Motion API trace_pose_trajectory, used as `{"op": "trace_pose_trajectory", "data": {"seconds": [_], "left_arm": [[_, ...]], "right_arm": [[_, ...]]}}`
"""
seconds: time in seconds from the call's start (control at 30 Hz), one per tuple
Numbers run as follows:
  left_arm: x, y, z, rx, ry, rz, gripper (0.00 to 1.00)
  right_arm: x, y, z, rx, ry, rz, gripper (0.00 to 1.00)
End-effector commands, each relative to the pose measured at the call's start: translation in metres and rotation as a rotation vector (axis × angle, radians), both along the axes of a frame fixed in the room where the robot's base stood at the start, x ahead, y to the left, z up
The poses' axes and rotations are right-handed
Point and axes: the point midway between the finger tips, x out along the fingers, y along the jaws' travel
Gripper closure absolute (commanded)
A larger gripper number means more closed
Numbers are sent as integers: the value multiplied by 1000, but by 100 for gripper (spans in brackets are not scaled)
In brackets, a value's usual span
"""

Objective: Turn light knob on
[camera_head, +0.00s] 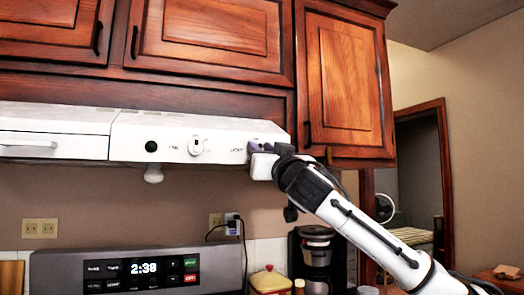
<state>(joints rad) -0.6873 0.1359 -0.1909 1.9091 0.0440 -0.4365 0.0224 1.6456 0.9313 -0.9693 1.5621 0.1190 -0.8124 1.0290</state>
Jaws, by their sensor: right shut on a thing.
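The white range hood (60,118) runs under the wooden cabinets. Its front panel has a white fan knob (197,146) and, to the right of it, printed text that looks like LIGHT. My right gripper (256,148) is at the panel just right of that text, at the light knob's place, and is shut on it. The fingers hide the light knob, so its turn angle cannot be seen. A white bulb (153,173) hangs under the hood and shows no clear glow. My left gripper is not in view.
Upper cabinets (210,40) hang close above the hood. Below are a stove panel (140,268) with a clock, a plugged-in cord (233,222), a yellow-red jar (269,281) and a coffee maker (316,250). A doorway (420,170) opens at the right.

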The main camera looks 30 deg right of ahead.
Motion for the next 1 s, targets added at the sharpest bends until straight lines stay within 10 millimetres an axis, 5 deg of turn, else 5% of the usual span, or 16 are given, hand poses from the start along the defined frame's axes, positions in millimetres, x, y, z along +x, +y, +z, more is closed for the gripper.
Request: {"op": "trace_pose_trajectory", "data": {"seconds": [0.6, 1.0], "left_arm": [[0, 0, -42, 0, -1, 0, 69], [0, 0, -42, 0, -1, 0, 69]], "right_arm": [[2, 2, -5, 284, -63, 6, 96], [2, 2, -1, 635, -144, 3, 96]]}}
